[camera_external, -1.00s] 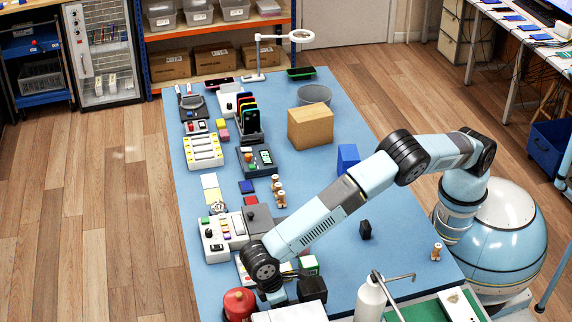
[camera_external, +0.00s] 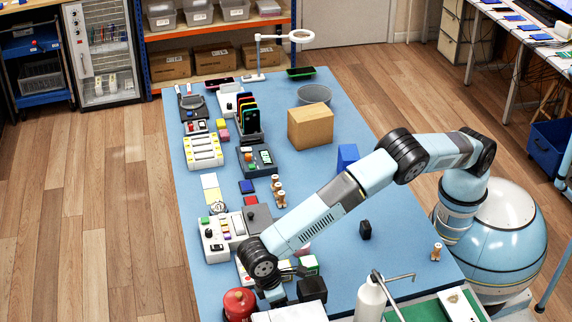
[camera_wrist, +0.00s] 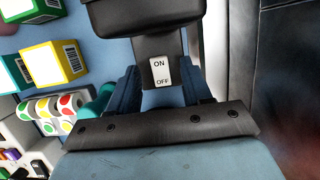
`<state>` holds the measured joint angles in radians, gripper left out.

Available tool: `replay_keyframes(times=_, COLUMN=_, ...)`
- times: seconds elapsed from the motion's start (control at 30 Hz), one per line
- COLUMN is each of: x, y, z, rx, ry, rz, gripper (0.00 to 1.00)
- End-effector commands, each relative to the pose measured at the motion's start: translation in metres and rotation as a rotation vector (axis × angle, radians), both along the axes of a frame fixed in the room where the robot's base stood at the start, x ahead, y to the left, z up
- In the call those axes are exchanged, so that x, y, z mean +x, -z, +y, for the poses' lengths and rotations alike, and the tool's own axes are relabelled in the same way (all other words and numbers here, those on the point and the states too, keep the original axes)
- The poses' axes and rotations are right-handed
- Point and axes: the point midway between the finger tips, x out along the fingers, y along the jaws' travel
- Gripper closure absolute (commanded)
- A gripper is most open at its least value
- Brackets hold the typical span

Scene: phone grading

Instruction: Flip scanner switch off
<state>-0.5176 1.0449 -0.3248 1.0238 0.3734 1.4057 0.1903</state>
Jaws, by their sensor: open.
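The scanner switch (camera_wrist: 160,73) is a small white rocker marked ON at the top and OFF at the bottom in the wrist view. It sits on the dark neck of the black scanner (camera_wrist: 145,18). Which side is pressed in is not clear. My gripper (camera_wrist: 159,84) is open, with its dark blue fingers on either side of the switch. Touch cannot be told. In the external view a black block that looks like the scanner (camera_external: 312,289) stands at the near end of the blue table (camera_external: 330,195), just right of my wrist.
Barcoded boxes, one yellow (camera_wrist: 54,62) and one green (camera_wrist: 15,72), stand left of the scanner, with rolls of coloured dots (camera_wrist: 52,112) below them. A red round container (camera_external: 239,303) stands left of my wrist. A white bottle (camera_external: 370,298) stands to the right.

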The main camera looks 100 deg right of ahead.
Motion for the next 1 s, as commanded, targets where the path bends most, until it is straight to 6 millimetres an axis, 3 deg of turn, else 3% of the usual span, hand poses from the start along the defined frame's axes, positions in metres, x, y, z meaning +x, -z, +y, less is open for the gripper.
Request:
replay_keyframes(times=0.5, x=0.030, y=-0.093, z=-0.001, rx=0.001, ry=0.000, rz=-0.003, gripper=0.51)
replay_keyframes(times=0.73, x=0.036, y=-0.113, z=0.000, rx=0.002, ry=0.001, rz=-0.001, gripper=0.51)
replay_keyframes(times=1.0, x=0.037, y=-0.116, z=0.000, rx=0.001, ry=0.000, rz=0.000, gripper=0.51)
